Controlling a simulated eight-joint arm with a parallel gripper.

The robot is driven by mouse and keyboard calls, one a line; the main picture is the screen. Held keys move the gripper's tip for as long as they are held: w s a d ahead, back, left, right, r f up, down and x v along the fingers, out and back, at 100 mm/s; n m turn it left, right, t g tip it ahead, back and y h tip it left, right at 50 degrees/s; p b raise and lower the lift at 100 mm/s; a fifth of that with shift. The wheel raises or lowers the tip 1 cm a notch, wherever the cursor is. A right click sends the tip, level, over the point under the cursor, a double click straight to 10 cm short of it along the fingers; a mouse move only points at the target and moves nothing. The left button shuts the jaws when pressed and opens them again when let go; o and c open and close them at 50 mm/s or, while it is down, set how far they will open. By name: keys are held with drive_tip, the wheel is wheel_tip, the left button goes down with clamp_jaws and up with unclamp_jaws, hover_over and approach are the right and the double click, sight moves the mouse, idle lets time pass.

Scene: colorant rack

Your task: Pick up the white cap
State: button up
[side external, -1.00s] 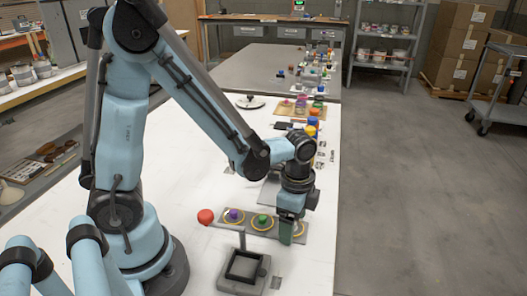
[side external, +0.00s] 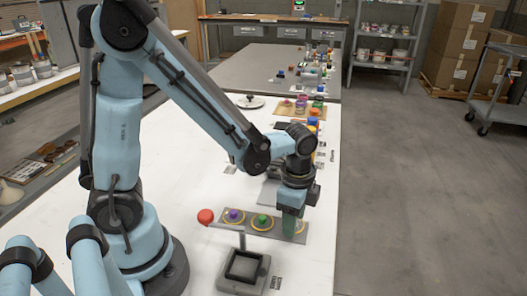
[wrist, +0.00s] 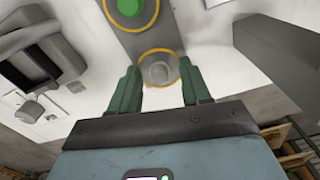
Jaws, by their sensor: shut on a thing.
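The white cap (wrist: 159,73) looks pale grey in the wrist view. It lies between my two green fingertips, in line with the yellow ring at the end of the grey rack plate (wrist: 148,32). My gripper (wrist: 158,65) is shut on it, pointing down. In the side view my gripper (side external: 290,234) is over the right end of the rack plate (side external: 248,223) and hides the cap. I cannot tell how far the cap is above the plate.
A green cap (side external: 262,219) and a purple cap (side external: 233,215) sit in the neighbouring rings. A square dark-framed stand (side external: 245,265) is in front. Several coloured items stand farther back along the white table (side external: 185,165).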

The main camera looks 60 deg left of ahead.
drive_tip(key=r, duration=0.2)
drive_tip(key=s+d+r, duration=0.1)
drive_tip(key=shift+r, duration=0.4)
drive_tip(key=s+d+r, duration=0.6)
drive_tip(key=d+r, duration=0.2)
drive_tip(key=r, duration=0.3)
drive_tip(key=w+a+r+n, duration=0.1)
drive_tip(key=w+a+n, duration=0.6)
drive_tip(key=w+a, duration=0.5)
drive_tip(key=w+a+n, duration=0.4)
drive_tip(key=a+n, duration=0.1)
drive_tip(key=a, duration=1)
drive_tip(key=shift+s+a+f, duration=0.1)
drive_tip(key=shift+a+f, duration=0.1)
drive_tip(key=shift+f, duration=2.45)
drive_tip(key=shift+a+f, duration=0.2)
drive_tip(key=shift+f, duration=2.45)
drive_tip(key=shift+f, duration=0.5)
